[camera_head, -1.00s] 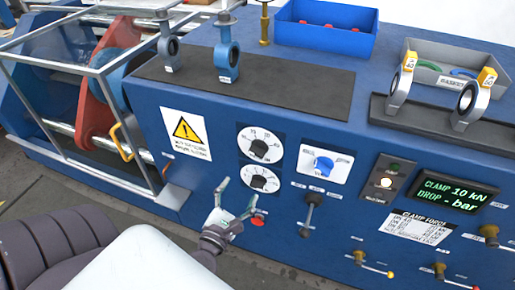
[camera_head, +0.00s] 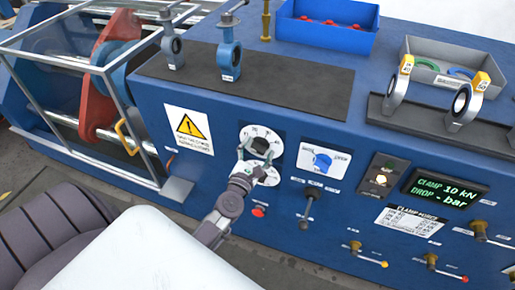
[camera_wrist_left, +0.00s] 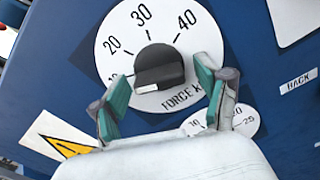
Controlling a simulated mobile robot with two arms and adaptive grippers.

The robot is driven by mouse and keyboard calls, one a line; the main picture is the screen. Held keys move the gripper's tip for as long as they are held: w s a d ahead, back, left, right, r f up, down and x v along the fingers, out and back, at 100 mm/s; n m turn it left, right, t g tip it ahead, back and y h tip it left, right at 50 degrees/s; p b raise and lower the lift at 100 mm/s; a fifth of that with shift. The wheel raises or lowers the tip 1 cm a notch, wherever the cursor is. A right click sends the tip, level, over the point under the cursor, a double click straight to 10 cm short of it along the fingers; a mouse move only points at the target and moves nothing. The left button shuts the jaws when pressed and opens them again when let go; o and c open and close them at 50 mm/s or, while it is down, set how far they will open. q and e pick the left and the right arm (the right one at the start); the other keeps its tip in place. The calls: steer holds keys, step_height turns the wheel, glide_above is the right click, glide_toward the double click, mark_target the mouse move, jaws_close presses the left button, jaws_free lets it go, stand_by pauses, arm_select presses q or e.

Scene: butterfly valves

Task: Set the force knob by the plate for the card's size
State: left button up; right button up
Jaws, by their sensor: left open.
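The force knob (camera_wrist_left: 160,68) is black with a white mark, on a round white dial (camera_wrist_left: 118,40) reading 10 to 40. In the head view the dial (camera_head: 275,149) is on the blue panel's front. My left gripper (camera_wrist_left: 160,98) is open, its green-padded fingers on either side of the knob's lower part; I cannot tell whether they touch it. It also shows in the head view (camera_head: 256,160), covering part of the dials. The clamp force plate (camera_head: 407,220) is white, with lines too small to read. The display (camera_head: 446,192) reads CLAMP 10 kN, DROP - bar.
A second dial shows partly below the force dial in the wrist view (camera_wrist_left: 240,118).

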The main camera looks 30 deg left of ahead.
arm_select(q)
steer(key=shift+c, duration=0.3)
steer(key=c, duration=0.8)
steer(key=shift+s, duration=0.1)
steer(key=shift+c, duration=1.5)
steer(key=shift+r, duration=0.1)
